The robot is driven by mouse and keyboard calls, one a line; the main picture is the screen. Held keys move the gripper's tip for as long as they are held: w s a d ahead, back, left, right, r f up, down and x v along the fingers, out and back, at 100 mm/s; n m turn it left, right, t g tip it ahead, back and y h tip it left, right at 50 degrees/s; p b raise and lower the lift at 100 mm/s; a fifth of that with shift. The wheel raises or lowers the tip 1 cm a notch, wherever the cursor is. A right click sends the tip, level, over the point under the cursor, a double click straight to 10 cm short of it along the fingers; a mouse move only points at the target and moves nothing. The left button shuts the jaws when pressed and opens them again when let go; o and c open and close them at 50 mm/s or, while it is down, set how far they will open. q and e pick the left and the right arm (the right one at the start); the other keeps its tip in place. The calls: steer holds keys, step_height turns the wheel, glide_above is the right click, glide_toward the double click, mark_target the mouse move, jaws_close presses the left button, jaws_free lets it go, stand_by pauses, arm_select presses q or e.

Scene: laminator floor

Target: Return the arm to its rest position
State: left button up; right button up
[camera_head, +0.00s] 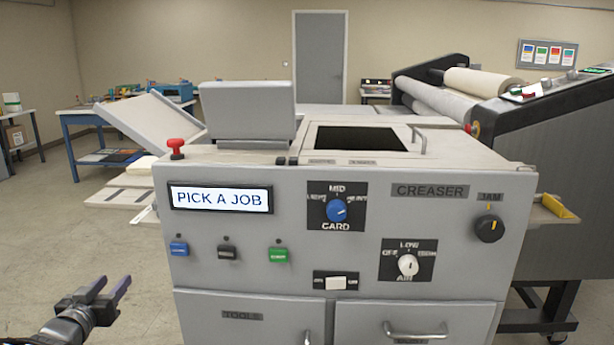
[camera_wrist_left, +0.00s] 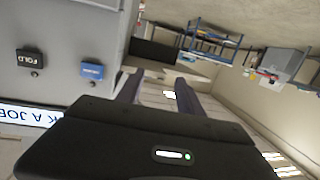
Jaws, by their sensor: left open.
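My left gripper (camera_head: 104,291) is at the lower left of the head view, open and empty, with its two fingers pointing up and right. It is in free air to the left of the grey creaser machine (camera_head: 260,318) and touches nothing. In the left wrist view my left gripper (camera_wrist_left: 158,92) also shows open, with nothing between the fingers. The view there is turned, with the creaser's front panel (camera_wrist_left: 60,75) at the left. My right gripper is not in view.
The creaser's display (camera_head: 221,198) reads "PICK A JOB". Below it are a blue button (camera_head: 179,248), a black button (camera_head: 227,252) and a green button (camera_head: 278,253). A blue-legged table (camera_head: 70,150) stands behind at the left. The floor (camera_head: 50,230) at the left is clear.

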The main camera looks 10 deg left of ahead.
arm_select(q)
steer(key=s+d+f+n+g+h+p, duration=0.15)
steer(key=s+d+f+g, duration=0.25)
steer(key=d+f, duration=0.75)
steer(key=s+d+f+n+g+h+p, duration=0.15)
steer(key=s+d+f+g, duration=0.25)
steer(key=d+f, duration=0.8)
steer(key=s+d+f+m+g+h+p, duration=0.1)
steer(key=s+d+f, duration=0.4)
steer(key=s+d, duration=0.5)
steer(key=s+d+f+m+g+h+p, duration=0.2)
steer(key=s+d+f+g+p, duration=0.2)
steer(key=s+d, duration=0.5)
steer(key=s+f+g, duration=0.1)
steer(key=s+g, duration=0.1)
steer(key=s, duration=0.3)
steer(key=shift+d+f+g+h, duration=0.3)
steer(key=shift+d+h, duration=0.05)
steer(key=shift+h, duration=0.05)
steer(key=shift+a, duration=0.1)
